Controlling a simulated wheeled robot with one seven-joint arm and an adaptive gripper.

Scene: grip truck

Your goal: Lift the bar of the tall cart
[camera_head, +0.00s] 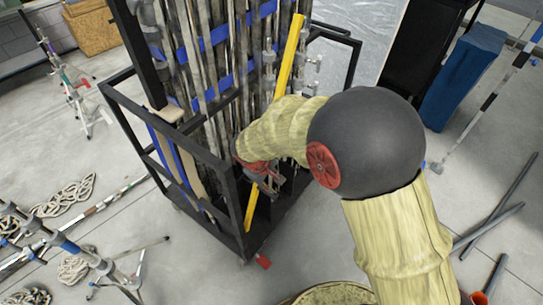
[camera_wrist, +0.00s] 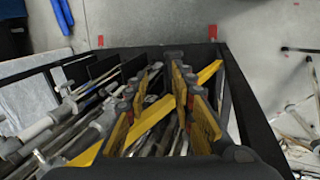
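The tall cart (camera_head: 123,122) is a black metal frame packed with upright poles. A yellow bar (camera_head: 291,50) leans diagonally through it; its lower part shows below my gripper. My gripper (camera_head: 268,186) reaches into the cart's near right side, in front of the yellow bar. In the wrist view my gripper (camera_wrist: 166,72) has its fingers apart with a gap between them. The yellow bar (camera_wrist: 151,116) crosses that gap diagonally and passes behind the right fingers. Contact with it cannot be told. The cart's black rim (camera_wrist: 236,92) runs along the right of the fingers.
Grey clamps and poles (camera_wrist: 40,130) crowd the cart left of my fingers. A blue case (camera_head: 462,75) stands at back right. Dark tubes (camera_head: 492,230) lie at right.

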